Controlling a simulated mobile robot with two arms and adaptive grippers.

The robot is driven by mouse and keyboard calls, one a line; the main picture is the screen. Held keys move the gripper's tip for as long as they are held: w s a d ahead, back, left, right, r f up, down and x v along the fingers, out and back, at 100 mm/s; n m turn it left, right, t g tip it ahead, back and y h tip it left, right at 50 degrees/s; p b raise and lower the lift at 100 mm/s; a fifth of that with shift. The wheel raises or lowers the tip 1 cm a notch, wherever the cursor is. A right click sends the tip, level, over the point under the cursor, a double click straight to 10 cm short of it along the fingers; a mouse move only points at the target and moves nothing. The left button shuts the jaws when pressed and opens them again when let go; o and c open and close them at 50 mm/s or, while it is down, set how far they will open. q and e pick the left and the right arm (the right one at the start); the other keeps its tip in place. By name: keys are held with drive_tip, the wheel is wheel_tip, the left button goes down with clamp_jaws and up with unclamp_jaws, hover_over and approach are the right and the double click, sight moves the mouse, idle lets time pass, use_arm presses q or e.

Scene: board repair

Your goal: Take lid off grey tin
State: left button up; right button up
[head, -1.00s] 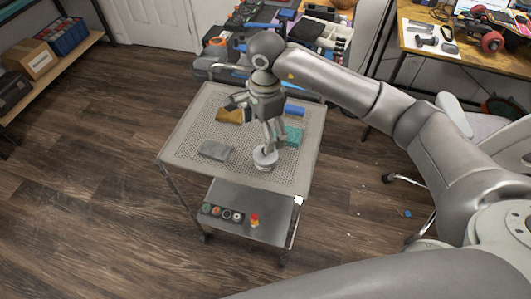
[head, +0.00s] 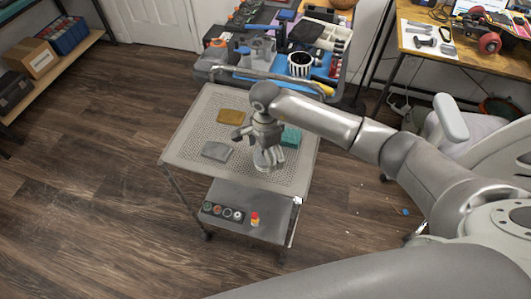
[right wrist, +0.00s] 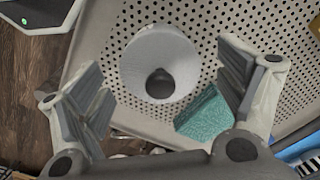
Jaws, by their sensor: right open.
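The grey tin (head: 262,166) stands on the perforated cart top, mostly hidden by my right gripper in the head view. In the right wrist view its round pale lid (right wrist: 138,62) faces me, with a dark round knob (right wrist: 160,83) on it. My right gripper (head: 268,158) is over the tin, pointing down. In the wrist view the open gripper (right wrist: 165,92) has its fingers spread left and right of the lid, with nothing between the pads touching it. My left gripper is out of view.
A teal block (right wrist: 205,117) lies close to the tin, beside the right finger. A grey block (head: 216,150) and a yellow-brown sponge (head: 230,116) lie on the cart top (head: 195,125). The lower shelf carries round buttons and a red-yellow one (head: 255,219).

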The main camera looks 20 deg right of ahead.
drive_tip(key=c, duration=0.9)
drive_tip(key=shift+r, duration=0.1)
drive_tip(key=shift+c, duration=0.2)
